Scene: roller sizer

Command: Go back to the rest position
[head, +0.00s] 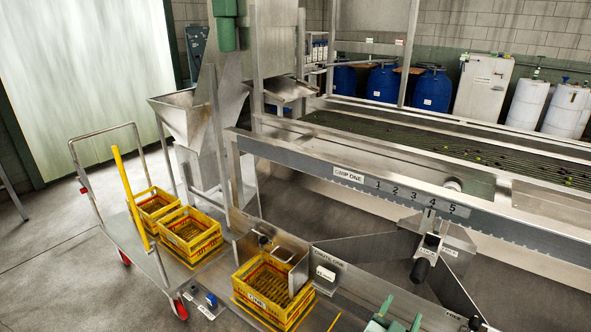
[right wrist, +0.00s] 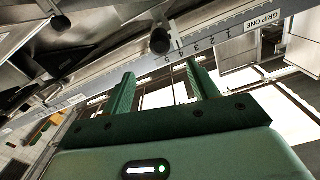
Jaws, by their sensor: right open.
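My right gripper (head: 401,312) shows at the bottom edge of the head view, with two green fingertips apart and nothing between them. In the right wrist view its green fingers (right wrist: 158,78) are spread and empty, pointing toward the machine's numbered rail. The long grey rail (head: 350,176) is labelled "GRIP ONE" and carries a number scale. A black-knobbed lever (head: 420,268) hangs below the scale, beside a "LOCK" and "FREE" plate. The gripper is in front of this lever and apart from it. My left gripper is in neither view.
A yellow crate (head: 272,290) stands under the chute marked "CHUTE ONE". More yellow crates (head: 190,233) sit on a trolley (head: 110,212) at the left. Blue drums (head: 432,90) stand behind the conveyor (head: 430,142). The floor at far left is clear.

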